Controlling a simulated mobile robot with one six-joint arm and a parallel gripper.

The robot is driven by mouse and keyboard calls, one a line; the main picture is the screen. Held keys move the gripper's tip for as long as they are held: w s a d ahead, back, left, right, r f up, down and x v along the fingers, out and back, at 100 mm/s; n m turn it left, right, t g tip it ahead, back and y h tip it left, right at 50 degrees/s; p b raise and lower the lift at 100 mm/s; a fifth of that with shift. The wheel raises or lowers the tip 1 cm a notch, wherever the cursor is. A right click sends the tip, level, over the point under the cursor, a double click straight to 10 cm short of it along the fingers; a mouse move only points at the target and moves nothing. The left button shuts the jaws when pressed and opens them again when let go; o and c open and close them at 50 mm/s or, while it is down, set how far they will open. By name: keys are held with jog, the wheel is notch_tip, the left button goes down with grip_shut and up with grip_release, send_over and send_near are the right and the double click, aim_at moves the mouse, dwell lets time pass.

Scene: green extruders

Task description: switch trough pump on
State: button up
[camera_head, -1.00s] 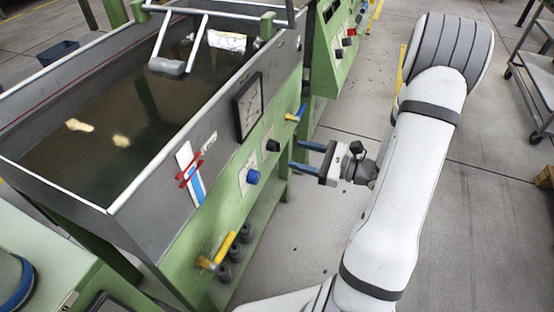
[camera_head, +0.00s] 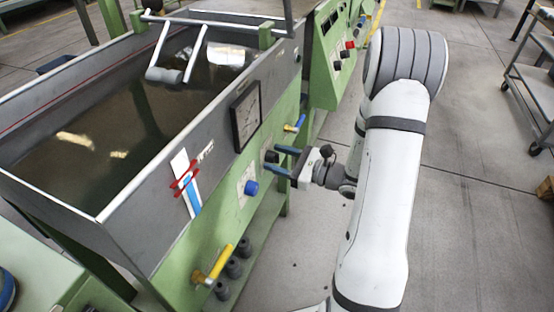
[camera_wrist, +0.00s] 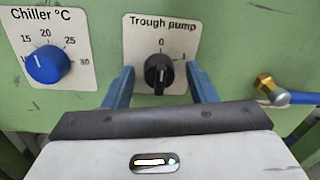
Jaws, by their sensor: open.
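The trough pump switch is a black rotary knob (camera_wrist: 158,74) on a white plate (camera_wrist: 142,38) labelled "Trough pump", with 0 above and another mark at the right. Its grip bar stands roughly upright, in line with the 0. In the wrist view the two blue fingers of my gripper (camera_wrist: 159,72) are apart, one on each side of the knob, with gaps between. In the head view my gripper (camera_head: 275,160) is at the green panel by the knob, which the fingers partly hide. I cannot tell how close the fingertips are to the plate.
A blue chiller knob (camera_wrist: 47,64) is left of the switch. A brass valve with a blue handle (camera_wrist: 291,97) is close to the right finger. The water trough (camera_head: 112,140) stands above the panel, with a yellow-handled valve (camera_head: 221,262) below.

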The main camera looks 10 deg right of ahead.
jog(key=shift+c, duration=0.4)
jog(key=c, duration=0.9)
jog(key=shift+a, duration=0.15)
jog(key=shift+r, duration=0.1)
jog(key=shift+p, duration=0.5)
jog(key=shift+w+d+m+g+p, duration=0.1)
jog(key=shift+d+m+g+p, duration=0.05)
jog(key=shift+m+p, duration=3)
jog(key=shift+d+m+g+p, duration=0.15)
jog(key=shift+m+p, duration=2.5)
jog(key=shift+p, duration=1)
